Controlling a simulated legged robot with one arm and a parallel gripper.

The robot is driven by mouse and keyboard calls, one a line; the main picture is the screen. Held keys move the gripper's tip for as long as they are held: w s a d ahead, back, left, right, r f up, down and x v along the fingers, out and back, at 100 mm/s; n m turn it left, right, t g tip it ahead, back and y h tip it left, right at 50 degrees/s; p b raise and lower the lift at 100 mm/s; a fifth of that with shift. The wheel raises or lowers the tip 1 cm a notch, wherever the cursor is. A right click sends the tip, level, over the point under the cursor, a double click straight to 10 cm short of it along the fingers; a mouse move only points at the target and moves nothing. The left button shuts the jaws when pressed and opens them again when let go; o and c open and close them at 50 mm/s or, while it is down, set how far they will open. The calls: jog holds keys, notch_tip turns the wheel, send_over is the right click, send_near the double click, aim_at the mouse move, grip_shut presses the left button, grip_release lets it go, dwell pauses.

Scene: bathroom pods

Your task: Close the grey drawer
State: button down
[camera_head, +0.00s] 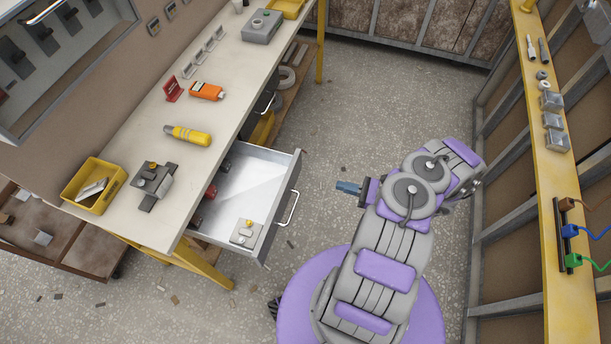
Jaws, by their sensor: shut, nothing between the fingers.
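The grey drawer (262,165) is pulled out from under the workbench, toward the middle of the floor. Its front panel carries a silver bar handle (290,208). Inside lie a small grey device with a yellow knob (246,232) and a few dark red items near the bench side. My gripper (345,187) is shut and empty. It is to the right of the drawer front, apart from it, with its blue-grey fingers pointing left toward the handle.
The workbench (228,85) holds a yellow bin (95,186), a yellow tool (188,135) and an orange device (207,91). A narrow yellow shelf (541,110) runs along the right wall. Open floor (370,105) lies between bench and wall, with small debris.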

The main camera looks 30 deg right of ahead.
aim_at(296, 174)
jog(key=b+x, duration=0.1)
jog(key=x, duration=0.6)
jog(key=b+x, duration=0.2)
jog(key=x, duration=0.4)
jog(key=shift+w+a+f, duration=0.2)
jog(key=shift+w+a, duration=0.05)
jog(key=shift+w, duration=0.1)
